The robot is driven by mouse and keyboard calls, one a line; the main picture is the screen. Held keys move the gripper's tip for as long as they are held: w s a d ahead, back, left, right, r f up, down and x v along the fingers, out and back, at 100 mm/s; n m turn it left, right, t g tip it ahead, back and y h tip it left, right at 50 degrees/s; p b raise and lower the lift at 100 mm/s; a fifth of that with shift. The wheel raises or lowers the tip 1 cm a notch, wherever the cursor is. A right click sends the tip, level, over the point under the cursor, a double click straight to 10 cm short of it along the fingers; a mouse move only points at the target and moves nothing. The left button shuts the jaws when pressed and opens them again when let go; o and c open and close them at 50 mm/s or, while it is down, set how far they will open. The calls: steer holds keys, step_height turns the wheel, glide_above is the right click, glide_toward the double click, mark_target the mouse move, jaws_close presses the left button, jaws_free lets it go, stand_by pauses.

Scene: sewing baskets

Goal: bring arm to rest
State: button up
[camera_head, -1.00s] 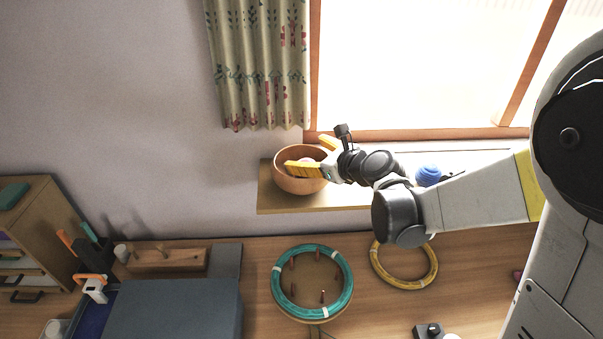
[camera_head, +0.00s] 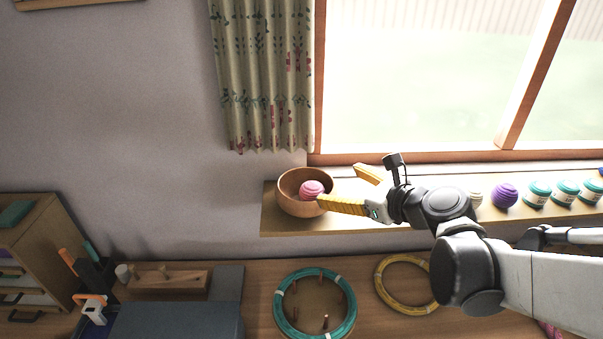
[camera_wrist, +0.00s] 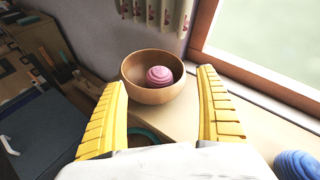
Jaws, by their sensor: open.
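My gripper (camera_head: 350,188) is open, with its yellow fingers spread and nothing between them. It is just right of the wooden bowl (camera_head: 290,204) on the window shelf. A pink yarn ball (camera_head: 312,189) lies in the bowl. In the wrist view the fingers (camera_wrist: 163,110) point toward the bowl (camera_wrist: 148,95), with the pink ball (camera_wrist: 159,76) inside it and apart from the fingers. My arm reaches in from the right.
On the shelf (camera_head: 290,226) to the right stand a purple ball (camera_head: 504,195) and several teal-banded jars (camera_head: 538,193). A blue ball (camera_wrist: 297,165) shows in the wrist view. Below are a teal hoop (camera_head: 351,311), a yellow hoop (camera_head: 382,285) and a grey box (camera_head: 175,322).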

steer(key=s+d+f+n+g+h+b, duration=0.2)
steer(key=s+f+n+b, duration=0.4)
steer(key=n, duration=0.7)
steer(key=s+d+f+n+g+h+b, duration=0.2)
steer(key=s+d+f+n+h+b, duration=0.3)
steer(key=s+f+n, duration=0.5)
steer(key=s+n, duration=0.3)
steer(key=shift+d+n+g+b, duration=0.15)
steer(key=shift+n+g+b, duration=0.15)
steer(key=shift+b, duration=0.1)
